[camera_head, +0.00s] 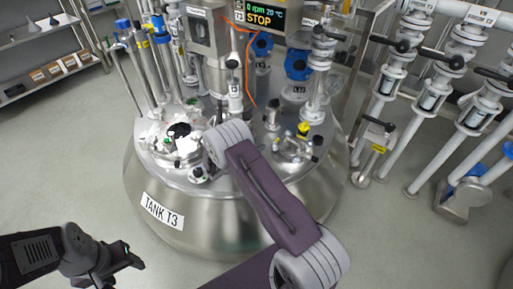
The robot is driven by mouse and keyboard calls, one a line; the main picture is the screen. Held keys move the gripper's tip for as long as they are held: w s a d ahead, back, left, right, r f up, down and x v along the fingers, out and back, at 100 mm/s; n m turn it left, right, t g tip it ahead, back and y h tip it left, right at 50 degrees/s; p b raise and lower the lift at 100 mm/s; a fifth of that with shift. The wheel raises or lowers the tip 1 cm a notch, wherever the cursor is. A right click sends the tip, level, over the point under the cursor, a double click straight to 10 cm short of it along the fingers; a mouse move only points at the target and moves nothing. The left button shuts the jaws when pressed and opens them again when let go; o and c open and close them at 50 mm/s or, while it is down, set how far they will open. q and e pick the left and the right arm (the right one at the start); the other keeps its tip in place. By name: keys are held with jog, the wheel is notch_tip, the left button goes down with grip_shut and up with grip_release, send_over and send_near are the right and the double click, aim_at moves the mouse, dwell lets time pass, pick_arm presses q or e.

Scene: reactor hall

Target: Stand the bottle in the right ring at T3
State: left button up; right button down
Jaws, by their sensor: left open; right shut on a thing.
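The steel tank with the label TANK T3 (162,212) stands in the middle. My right arm reaches up over its lid. The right wrist hides its gripper, its fingers and whatever they hold. At the right of the lid is a small cluster of fittings (293,151) with a yellow-topped piece (303,129). I cannot tell which part is the right ring, and I cannot make out the bottle for certain. My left gripper (122,269) is open and empty, low at the left, in front of the tank and apart from it.
The lid is crowded with upright pipes (156,65), a white fitting (235,97), blue-ended fittings (297,64) and a display reading STOP (262,17). White valve pipes (427,100) stand at the right. A shelf (45,82) is at the back left. The left floor is clear.

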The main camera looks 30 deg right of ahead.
jog(key=c, duration=1.1)
grip_release()
jog(key=p+v, duration=0.5)
jog(key=v, duration=0.6)
jog(key=s+r+m+g+y, duration=0.3)
jog(key=s+m+g+y, duration=0.25)
jog(key=s+m, duration=0.65)
jog(key=s+a+r+m+t+y, duration=0.1)
jog(key=s+a+r+m+y, duration=0.3)
jog(key=s+a+m+y, duration=0.3)
jog(key=s+a+m, duration=0.1)
jog(key=s+m, duration=0.2)
jog(key=shift+r+m, duration=0.3)
jog(key=shift+r, duration=0.05)
